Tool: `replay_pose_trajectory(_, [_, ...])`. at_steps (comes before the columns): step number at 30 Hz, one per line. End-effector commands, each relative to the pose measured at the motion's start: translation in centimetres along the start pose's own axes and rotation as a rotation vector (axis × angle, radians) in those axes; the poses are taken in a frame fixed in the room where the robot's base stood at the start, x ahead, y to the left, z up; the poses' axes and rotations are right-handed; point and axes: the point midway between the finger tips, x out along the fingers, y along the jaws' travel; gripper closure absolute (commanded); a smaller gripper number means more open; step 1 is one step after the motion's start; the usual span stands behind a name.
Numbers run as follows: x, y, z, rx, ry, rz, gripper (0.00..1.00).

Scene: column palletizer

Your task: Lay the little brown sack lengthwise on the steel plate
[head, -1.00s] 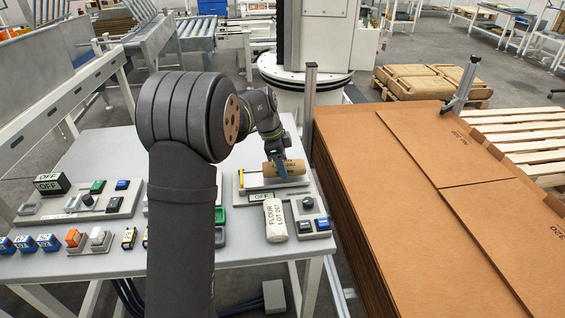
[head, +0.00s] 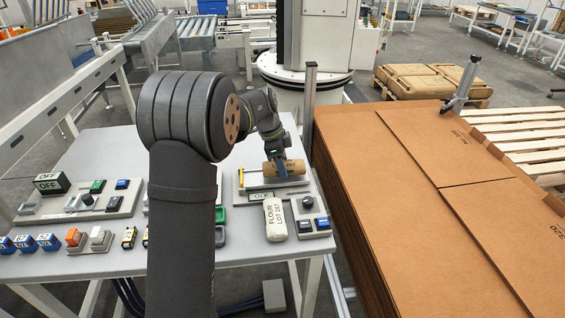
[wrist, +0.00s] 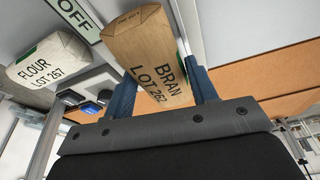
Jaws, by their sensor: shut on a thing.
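The little brown sack (head: 294,167), marked BRAN LOT 262, is between the two blue fingers of my gripper (head: 279,168). In the wrist view, the sack (wrist: 146,52) sits between the fingers (wrist: 163,92), which are shut on it. In the head view the sack lies sideways, low over or on the pale steel plate (head: 256,183) on the right side of the table. I cannot tell whether it touches the plate. My gripper hides part of the sack, and the sack covers part of the plate.
A white FLOUR sack (head: 275,219) lies just in front of the plate, beside an OFF sign (head: 260,196) and a small control box (head: 313,226). A yellow strip (head: 241,178) stands at the plate's left. A tall cardboard stack (head: 400,190) is close on the right.

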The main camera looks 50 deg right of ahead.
Motion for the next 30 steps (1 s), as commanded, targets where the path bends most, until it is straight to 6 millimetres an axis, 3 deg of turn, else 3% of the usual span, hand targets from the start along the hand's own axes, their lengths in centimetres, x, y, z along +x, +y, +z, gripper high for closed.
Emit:
replay_pose_trajectory(25, [1.2,0.0,0.3,0.0,0.0,0.0,0.8])
replay_pose_trajectory(26, [1.2,0.0,0.3,0.0,0.0,0.0,0.46])
replay_pose_trajectory(30, [1.2,0.0,0.3,0.0,0.0,0.0,0.22])
